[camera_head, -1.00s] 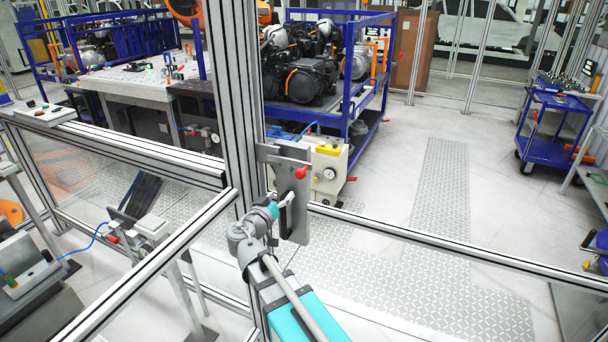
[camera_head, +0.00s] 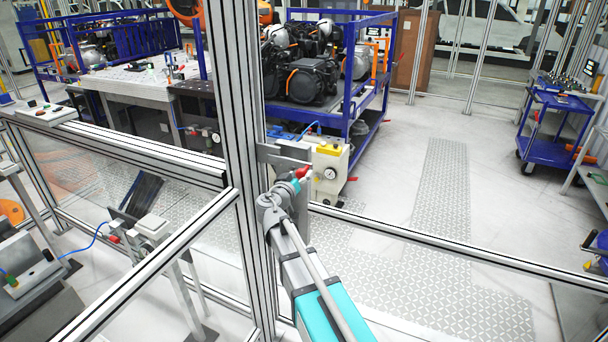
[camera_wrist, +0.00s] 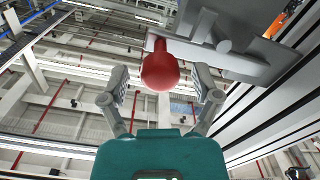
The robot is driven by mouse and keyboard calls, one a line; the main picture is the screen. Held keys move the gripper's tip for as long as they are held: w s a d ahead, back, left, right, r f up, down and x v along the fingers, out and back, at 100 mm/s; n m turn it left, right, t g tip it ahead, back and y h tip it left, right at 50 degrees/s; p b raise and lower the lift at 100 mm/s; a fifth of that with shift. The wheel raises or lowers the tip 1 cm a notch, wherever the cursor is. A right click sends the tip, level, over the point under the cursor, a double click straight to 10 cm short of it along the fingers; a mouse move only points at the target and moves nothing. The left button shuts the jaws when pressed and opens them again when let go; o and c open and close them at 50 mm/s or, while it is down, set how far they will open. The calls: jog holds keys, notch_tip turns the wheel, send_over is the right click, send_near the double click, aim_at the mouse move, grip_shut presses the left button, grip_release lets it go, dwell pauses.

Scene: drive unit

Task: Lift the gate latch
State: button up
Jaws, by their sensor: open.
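The gate latch has a grey metal plate (camera_head: 291,152) on the aluminium post and a handle with a red knob (camera_head: 302,172). In the wrist view the red knob (camera_wrist: 160,70) sits between and slightly beyond the two fingers of my gripper (camera_wrist: 160,98), with the grey latch plate (camera_wrist: 235,58) above and to the right. The fingers are spread apart, with gaps on both sides of the knob. In the head view my gripper (camera_head: 297,184) is at the knob, just below it, and my wrist hides part of the latch plate.
The aluminium post (camera_head: 243,130) stands just left of my gripper. A gate rail (camera_head: 440,243) runs off to the right. A cream box with a yellow top (camera_head: 328,165) and a blue rack (camera_head: 355,100) stand behind the fence.

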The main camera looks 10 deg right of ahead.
jog(key=shift+w+d, duration=0.2)
jog(key=shift+w, duration=0.1)
grip_shut()
jog(key=shift+d, duration=0.3)
jog(key=shift+a, duration=0.2)
jog(key=shift+d+r, duration=0.1)
